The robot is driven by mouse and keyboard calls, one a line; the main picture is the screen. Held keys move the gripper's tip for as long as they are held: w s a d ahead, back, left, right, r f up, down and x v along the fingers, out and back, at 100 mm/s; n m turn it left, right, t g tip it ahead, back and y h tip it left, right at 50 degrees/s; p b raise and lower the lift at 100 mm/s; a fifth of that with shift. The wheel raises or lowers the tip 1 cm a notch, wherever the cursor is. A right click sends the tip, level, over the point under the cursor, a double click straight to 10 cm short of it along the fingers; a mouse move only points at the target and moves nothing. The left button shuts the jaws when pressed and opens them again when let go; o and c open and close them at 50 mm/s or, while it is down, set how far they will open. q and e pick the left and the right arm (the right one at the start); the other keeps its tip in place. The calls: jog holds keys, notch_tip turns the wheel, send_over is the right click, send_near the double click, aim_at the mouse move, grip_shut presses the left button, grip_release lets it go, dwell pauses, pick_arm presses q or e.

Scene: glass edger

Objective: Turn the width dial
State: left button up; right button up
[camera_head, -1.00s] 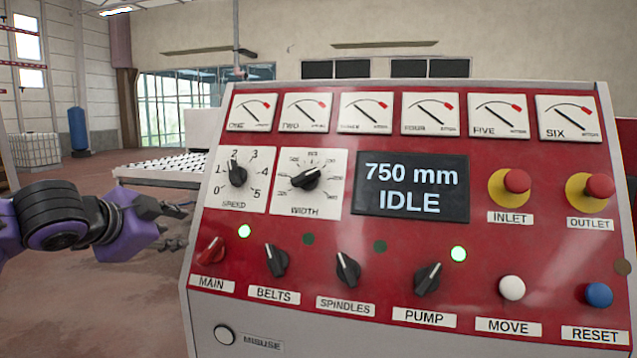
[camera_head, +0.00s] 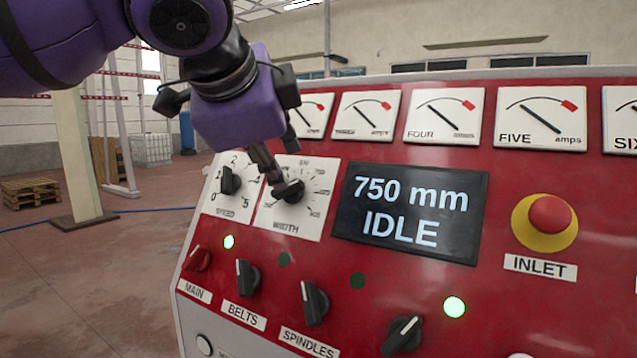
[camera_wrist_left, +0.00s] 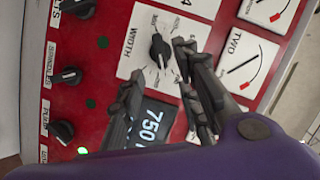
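The width dial (camera_head: 291,192) is a black knob on a white scale plate lettered WIDTH, on the red control panel. My left gripper (camera_head: 283,164) reaches down to it from the upper left, and its fingers partly cover the plate. In the left wrist view, the width dial (camera_wrist_left: 160,49) lies near the gap between the spread fingertips of my left gripper (camera_wrist_left: 158,66). The gripper looks open; I cannot tell whether a finger touches the knob. The display (camera_head: 410,212) reads 750 mm and IDLE. My right gripper is not in view.
The speed dial (camera_head: 230,180) sits just left of the width plate. A row of meters (camera_head: 443,116) runs above. The belts switch (camera_head: 247,277) and spindles switch (camera_head: 314,302) sit below. The red inlet button (camera_head: 550,214) is at the right.

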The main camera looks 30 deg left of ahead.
aim_at(289, 191)
pick_arm(q)
jog(key=b+x, duration=0.1)
jog(key=x, duration=0.6)
jog(key=shift+w+a+f, duration=0.15)
jog(key=shift+a, duration=0.05)
jog(key=c, duration=0.6)
grip_shut()
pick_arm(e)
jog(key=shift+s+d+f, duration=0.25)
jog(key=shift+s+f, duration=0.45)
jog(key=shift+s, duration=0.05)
